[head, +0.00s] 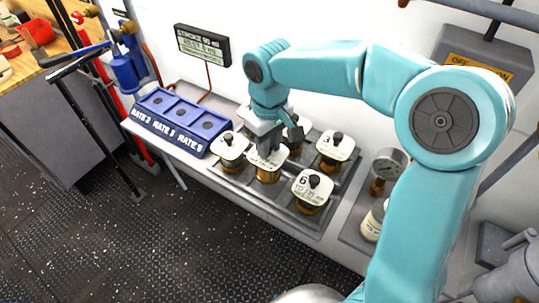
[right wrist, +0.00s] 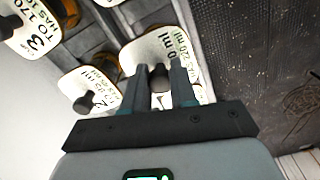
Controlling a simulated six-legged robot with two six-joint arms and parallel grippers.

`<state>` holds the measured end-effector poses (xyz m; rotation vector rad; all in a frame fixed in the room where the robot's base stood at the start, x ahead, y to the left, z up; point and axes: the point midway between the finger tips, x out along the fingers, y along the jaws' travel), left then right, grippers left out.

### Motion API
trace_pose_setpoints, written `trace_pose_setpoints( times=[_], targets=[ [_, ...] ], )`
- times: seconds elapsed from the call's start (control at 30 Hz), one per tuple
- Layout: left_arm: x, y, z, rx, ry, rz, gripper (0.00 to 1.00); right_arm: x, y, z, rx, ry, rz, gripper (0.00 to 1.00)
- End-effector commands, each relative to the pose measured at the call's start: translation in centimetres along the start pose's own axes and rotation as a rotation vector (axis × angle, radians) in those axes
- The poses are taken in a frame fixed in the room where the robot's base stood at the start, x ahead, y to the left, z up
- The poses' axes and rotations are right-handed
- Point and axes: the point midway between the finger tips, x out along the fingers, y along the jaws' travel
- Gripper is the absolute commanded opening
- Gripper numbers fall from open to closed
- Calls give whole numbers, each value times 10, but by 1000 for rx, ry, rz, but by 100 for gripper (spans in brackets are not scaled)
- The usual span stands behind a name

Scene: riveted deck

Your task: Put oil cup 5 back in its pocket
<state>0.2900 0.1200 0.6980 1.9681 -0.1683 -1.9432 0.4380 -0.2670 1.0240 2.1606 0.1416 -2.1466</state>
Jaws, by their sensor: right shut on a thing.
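My right gripper (head: 268,146) reaches down from above and is shut on the dark knob of a white-lidded amber oil cup (head: 266,174) in the front row of the grey tray (head: 318,226). The fingers cover its number; it stands between a front-left cup (head: 230,153) and cup 6 (head: 312,190). The cup is upright at or just above its pocket; I cannot tell whether it is fully seated. In the right wrist view the fingertips (right wrist: 160,76) close around the knob, over a lid reading "ml" (right wrist: 157,48). My left gripper is not in view.
Cup 3 (head: 335,148) and other cups stand close behind the held one. A blue block with three sockets (head: 180,120) lies left of the tray. A gauge (head: 388,163) and a white jar (head: 374,219) stand at right. A sign (head: 202,45) hangs behind.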

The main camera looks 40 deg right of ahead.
Motion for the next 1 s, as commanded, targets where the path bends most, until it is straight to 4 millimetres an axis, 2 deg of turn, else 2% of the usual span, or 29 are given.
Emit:
trace_pose_setpoints(
  times=[0.1, 0.23, 0.63, 0.67, 0.73, 1.0],
  targets=[
    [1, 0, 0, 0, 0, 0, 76, 20, 0, 2, 2, -4, -1, 0],
    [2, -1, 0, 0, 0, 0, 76, 36, 0, 2, 1, -3, -1, 0],
    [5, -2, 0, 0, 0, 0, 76, 42, 0, 2, 1, 0, 0, 0],
    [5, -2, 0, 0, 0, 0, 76, 42, 0, 2, 1, -2, -1, 30],
    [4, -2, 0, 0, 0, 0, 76, 41, 0, 2, 1, -2, -1, 52],
    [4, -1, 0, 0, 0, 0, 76, 41, 0, 2, 1, -2, -1, 52]
  ],
)
